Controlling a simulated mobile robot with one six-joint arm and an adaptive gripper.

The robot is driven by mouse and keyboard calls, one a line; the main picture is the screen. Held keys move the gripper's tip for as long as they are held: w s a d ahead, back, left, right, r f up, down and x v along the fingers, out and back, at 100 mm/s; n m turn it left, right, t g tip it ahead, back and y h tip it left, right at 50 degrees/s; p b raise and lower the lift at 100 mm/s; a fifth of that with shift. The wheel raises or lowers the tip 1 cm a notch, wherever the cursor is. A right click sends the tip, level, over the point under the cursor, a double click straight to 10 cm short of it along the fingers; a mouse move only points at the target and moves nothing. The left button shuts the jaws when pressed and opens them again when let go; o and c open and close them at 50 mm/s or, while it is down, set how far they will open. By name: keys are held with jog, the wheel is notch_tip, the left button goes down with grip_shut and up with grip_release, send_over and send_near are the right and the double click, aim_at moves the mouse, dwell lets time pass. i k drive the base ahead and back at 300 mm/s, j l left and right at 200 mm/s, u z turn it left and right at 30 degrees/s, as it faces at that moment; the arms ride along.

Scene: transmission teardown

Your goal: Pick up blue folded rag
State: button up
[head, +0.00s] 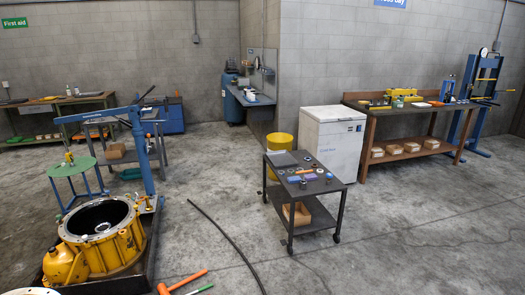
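A small blue item (293,179) lies on the top of the dark rolling cart (341,185) near the middle of the head view. It may be the blue folded rag, but it is too small to tell. Other bluish or purple pieces lie near it on the cart top. My gripper is not in view.
A yellow transmission housing (112,240) and a blue hoist (139,150) stand at left, near a green round stand (72,166). A white chest (333,137) and yellow bin (280,142) stand behind the cart. A dark hose (228,238) and orange-handled tool (187,281) lie on otherwise open floor.

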aim_at(295, 179)
jog(key=i+j, duration=0.1)
jog(key=i, duration=0.55)
jog(key=i+j+z, duration=0.1)
jog(key=i, duration=0.6)
jog(key=i+j, duration=0.15)
jog(key=i, duration=1.3)
jog(key=i+l+u, duration=0.1)
jog(key=i, duration=0.65)
jog(key=i+l, duration=0.15)
jog(key=i, duration=0.6)
